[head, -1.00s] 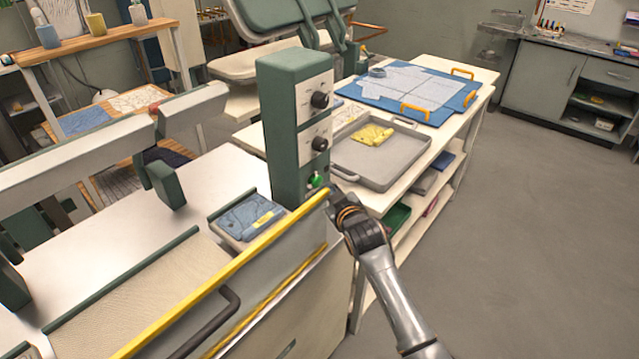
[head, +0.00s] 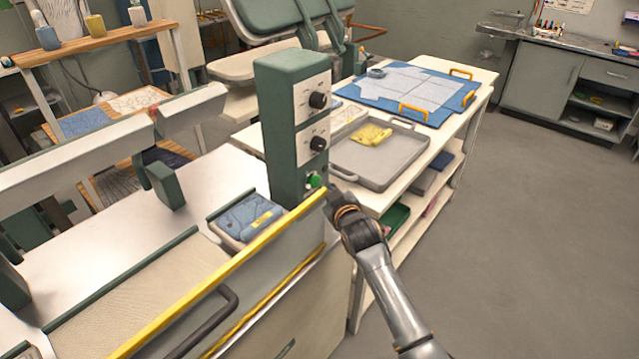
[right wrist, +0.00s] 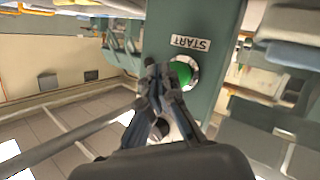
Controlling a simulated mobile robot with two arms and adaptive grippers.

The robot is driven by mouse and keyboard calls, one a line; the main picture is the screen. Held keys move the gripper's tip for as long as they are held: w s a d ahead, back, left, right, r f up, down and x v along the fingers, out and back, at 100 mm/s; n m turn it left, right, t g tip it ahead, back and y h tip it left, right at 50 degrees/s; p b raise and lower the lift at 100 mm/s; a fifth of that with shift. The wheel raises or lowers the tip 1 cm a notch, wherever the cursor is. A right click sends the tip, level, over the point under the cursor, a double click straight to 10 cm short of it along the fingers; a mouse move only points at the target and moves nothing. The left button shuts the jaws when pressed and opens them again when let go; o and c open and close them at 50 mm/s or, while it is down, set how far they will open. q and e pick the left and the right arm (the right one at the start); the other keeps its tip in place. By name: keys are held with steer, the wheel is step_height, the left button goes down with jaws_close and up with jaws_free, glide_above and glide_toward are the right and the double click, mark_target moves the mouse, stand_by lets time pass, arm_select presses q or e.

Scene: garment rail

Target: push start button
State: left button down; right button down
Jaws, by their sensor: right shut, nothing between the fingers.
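The start button (head: 314,181) is a round green button low on the front of the green control column (head: 292,75). In the right wrist view the green button (right wrist: 183,75) sits in a pale ring beside a "START" label (right wrist: 190,43). My right gripper (head: 336,196) is just right of and below the button in the head view. In the right wrist view its shut, empty fingers (right wrist: 162,76) overlap the left part of the button. I cannot tell whether they touch it. My left gripper is not in view.
A yellow-edged machine front (head: 230,270) lies left of my right arm. A blue folded cloth pad (head: 248,217) lies by the column. A grey tray (head: 380,165) with a yellow cloth (head: 371,134) stands on the bench behind. The floor at right is clear.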

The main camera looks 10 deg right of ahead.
steer(key=shift+w+a+r+b, duration=0.15)
steer(key=shift+a+r, duration=0.1)
steer(key=shift+r, duration=0.15)
steer(key=shift+w+a+r+b, duration=0.15)
steer(key=shift+a+r, duration=0.1)
steer(key=shift+r, duration=0.15)
stand_by(0.5)
steer(key=shift+s, duration=0.1)
stand_by(0.6)
steer(key=shift+p, duration=0.3)
steer(key=s+d+p, duration=0.1)
steer(key=p, duration=0.1)
steer(key=s+d+f+p, duration=0.1)
steer(key=shift+s+d+f+p, duration=0.25)
steer(key=shift+s+f+p, duration=0.05)
steer(key=shift+s+p, duration=0.05)
stand_by(0.4)
